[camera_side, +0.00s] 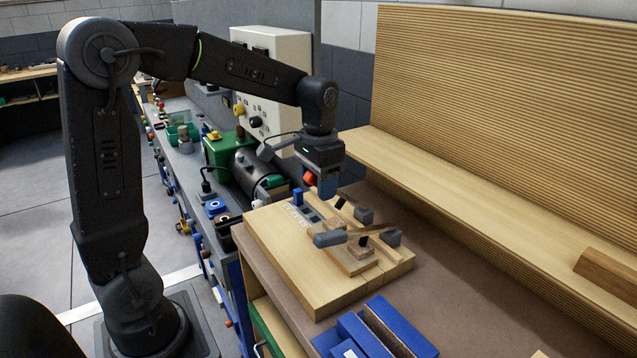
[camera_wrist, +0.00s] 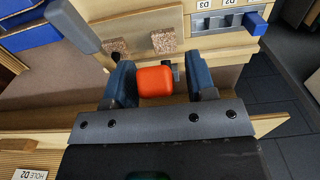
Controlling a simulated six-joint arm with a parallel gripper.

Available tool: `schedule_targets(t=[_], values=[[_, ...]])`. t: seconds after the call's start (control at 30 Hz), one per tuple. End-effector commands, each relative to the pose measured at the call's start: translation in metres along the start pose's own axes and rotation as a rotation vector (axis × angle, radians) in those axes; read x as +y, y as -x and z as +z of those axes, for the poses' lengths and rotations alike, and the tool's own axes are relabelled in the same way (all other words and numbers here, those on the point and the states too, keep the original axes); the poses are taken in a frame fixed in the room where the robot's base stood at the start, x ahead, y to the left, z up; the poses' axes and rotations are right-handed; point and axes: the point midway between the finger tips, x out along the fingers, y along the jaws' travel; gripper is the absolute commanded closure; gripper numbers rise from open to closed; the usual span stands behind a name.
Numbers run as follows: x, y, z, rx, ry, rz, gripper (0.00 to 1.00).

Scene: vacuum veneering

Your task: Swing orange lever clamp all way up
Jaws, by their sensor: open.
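The orange lever clamp shows its orange grip (camera_wrist: 155,81) in the wrist view, between the two blue fingers of my gripper (camera_wrist: 159,75). The fingers are open, with a gap on each side of the grip. In the side view the orange grip (camera_side: 309,179) shows at the left of my gripper (camera_side: 322,182), above the far end of the wooden board (camera_side: 281,259). The lever's arm and base are mostly hidden behind my gripper.
Grey-handled clamps (camera_side: 329,239) stand on the board, with cork pads (camera_wrist: 164,41) near them. A blue knob (camera_side: 297,197) is beside the D2 and D3 labels. Blue blocks (camera_side: 362,335) lie at the front. A wooden shelf (camera_side: 440,185) runs along the right.

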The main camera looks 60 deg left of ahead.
Motion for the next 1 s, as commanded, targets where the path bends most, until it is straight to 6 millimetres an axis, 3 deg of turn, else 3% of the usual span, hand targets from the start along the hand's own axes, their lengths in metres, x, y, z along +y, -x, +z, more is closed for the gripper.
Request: schedule_targets(t=[0.27, 0.8, 1.0], values=[[0.0, -0.0021, 0.0002, 0.0, 0.0, 0.0, 0.49], [0.0, -0.0016, 0.0001, 0.0, 0.0, 0.0, 0.99], [0.0, -0.0015, 0.0001, 0.0, 0.0, 0.0, 1.0]])
